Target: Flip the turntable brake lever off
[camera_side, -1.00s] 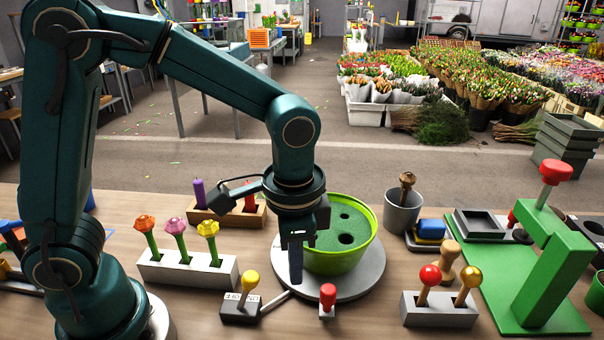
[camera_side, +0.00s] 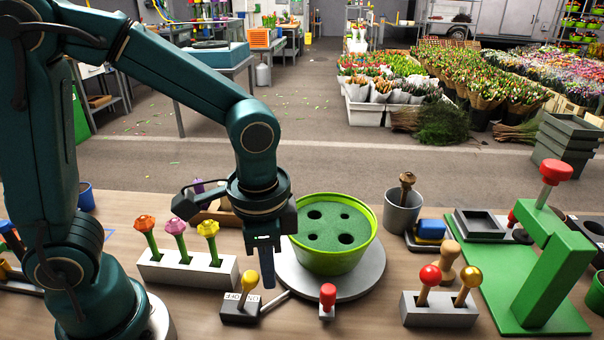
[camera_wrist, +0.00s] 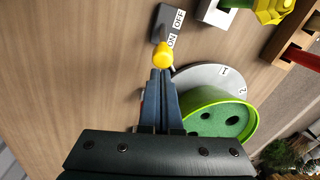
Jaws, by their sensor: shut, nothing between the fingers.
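The brake lever's yellow knob (camera_side: 251,279) stands on a dark base (camera_side: 238,312) marked OFF on the left and ON on the right in the side view. The lever leans toward the ON side. A thin bar runs from the base to the grey turntable (camera_side: 360,285), which carries a green pot (camera_side: 335,258). My gripper (camera_side: 268,284) is shut and empty, just right of the knob, on its ON side. In the wrist view the fingertips (camera_wrist: 161,72) lie right beside the yellow knob (camera_wrist: 163,55). I cannot tell whether they touch it.
A red-knobbed piece (camera_side: 327,298) stands at the turntable's front edge. A white block (camera_side: 190,268) with several flower-headed pegs stands behind the lever to the left. A grey block (camera_side: 437,312) with red and gold knobs is at right. Bare table lies in front of the lever.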

